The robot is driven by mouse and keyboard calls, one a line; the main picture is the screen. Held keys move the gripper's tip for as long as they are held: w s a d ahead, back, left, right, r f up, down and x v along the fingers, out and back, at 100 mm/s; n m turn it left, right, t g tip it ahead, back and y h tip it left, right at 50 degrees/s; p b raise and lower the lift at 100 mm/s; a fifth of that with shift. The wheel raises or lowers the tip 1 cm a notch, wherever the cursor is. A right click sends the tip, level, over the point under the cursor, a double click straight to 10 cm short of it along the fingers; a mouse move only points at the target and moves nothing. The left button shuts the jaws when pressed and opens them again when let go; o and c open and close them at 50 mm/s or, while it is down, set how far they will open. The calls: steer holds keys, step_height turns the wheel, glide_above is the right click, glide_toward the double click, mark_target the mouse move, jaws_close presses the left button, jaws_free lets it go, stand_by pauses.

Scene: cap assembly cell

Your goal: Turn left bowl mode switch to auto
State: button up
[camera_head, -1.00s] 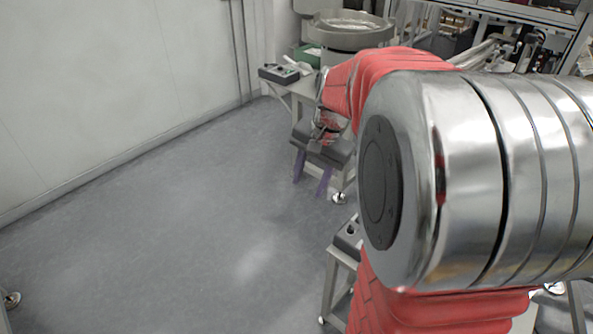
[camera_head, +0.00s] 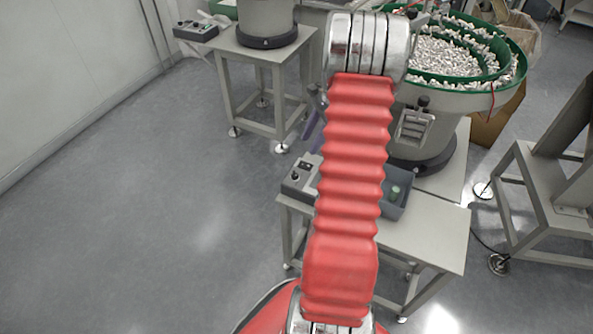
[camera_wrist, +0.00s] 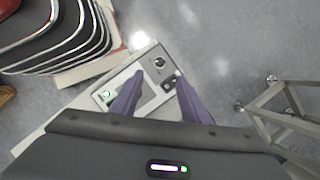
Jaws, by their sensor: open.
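A grey control box (camera_head: 299,178) with a dark panel sits at the left edge of the near bowl's table; my arm partly covers its right side. In the wrist view a control box (camera_wrist: 114,96) lies below my gripper (camera_wrist: 159,78). It has a lit green button (camera_wrist: 107,95) at left and a dark round knob (camera_wrist: 160,62) near the top right corner. My gripper's purple fingers are open, apart, with the box between and beyond them. I cannot tell if they touch it or read the knob's setting. In the head view only a little purple finger (camera_head: 312,125) shows beside my arm.
Another control box (camera_head: 195,31) is on the far table (camera_head: 225,45). A metal stand (camera_head: 540,190) is at right. Floor at left is clear.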

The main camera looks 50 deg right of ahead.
mark_target(296, 173)
steer(key=shift+s+d+f, duration=0.1)
steer(key=shift+d+f, duration=0.1)
steer(key=shift+d, duration=0.05)
steer(key=x, duration=1.4)
steer(key=shift+a+r, duration=0.1)
steer(key=shift+c, duration=0.3)
